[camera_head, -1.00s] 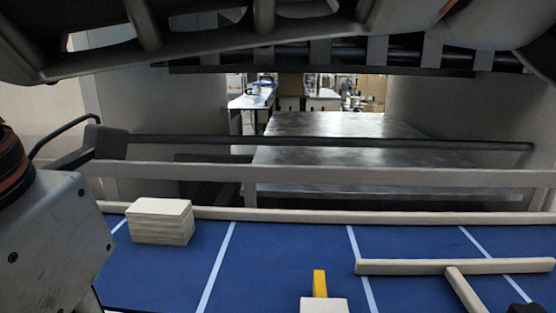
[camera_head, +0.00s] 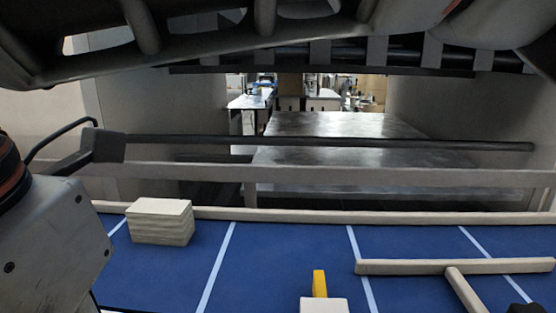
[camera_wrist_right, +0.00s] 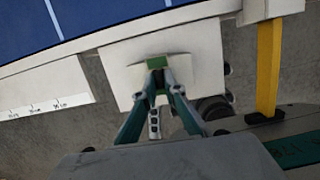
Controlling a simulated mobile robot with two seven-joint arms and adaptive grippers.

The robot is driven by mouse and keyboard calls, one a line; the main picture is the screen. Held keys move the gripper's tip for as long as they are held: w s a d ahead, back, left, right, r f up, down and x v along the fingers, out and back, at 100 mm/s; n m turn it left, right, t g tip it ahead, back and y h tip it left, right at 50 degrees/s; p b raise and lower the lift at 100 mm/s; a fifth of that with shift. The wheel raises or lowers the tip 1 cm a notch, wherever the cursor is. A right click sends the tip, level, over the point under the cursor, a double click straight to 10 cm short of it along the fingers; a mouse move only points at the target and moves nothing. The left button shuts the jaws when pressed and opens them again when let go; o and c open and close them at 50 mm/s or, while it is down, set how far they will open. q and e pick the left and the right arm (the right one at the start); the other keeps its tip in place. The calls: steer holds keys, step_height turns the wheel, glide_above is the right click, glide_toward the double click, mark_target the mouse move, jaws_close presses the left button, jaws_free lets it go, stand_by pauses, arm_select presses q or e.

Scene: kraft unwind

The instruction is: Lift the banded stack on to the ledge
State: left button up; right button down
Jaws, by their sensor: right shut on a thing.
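In the right wrist view a pale rectangular stack (camera_wrist_right: 124,62) lies under my right gripper (camera_wrist_right: 159,76). The gripper's two fingers come together at a small green patch (camera_wrist_right: 157,62) on the stack, which looks like its band. The gripper is shut on it. I cannot tell how far the stack is from the surface below. A second, cream stack (camera_head: 160,222) sits on the blue surface (camera_head: 275,260) at the left of the head view, with no band visible. My right gripper does not show in the head view. My left arm enters at the left edge; its gripper is out of view.
A pale rail (camera_head: 330,215) runs along the far side of the blue surface. A T-shaped pale bar (camera_head: 450,266) lies at right. A yellow post (camera_head: 319,283) stands by a white block (camera_head: 322,305). Another yellow bar (camera_wrist_right: 268,60) is right of the gripper. A metal table (camera_head: 340,125) stands beyond.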

steer(key=shift+s+a+f, duration=0.3)
steer(key=shift+s+f, duration=0.35)
steer(key=shift+f, duration=0.1)
steer(key=c, duration=2)
jaws_free()
steer(key=shift+c, duration=0.2)
steer(key=w+v, duration=0.2)
steer(key=v, duration=0.7)
steer(key=shift+s+d+r, duration=0.15)
steer(key=shift+s+r, duration=0.1)
steer(key=shift+s, duration=0.15)
steer(key=shift+f, duration=0.1)
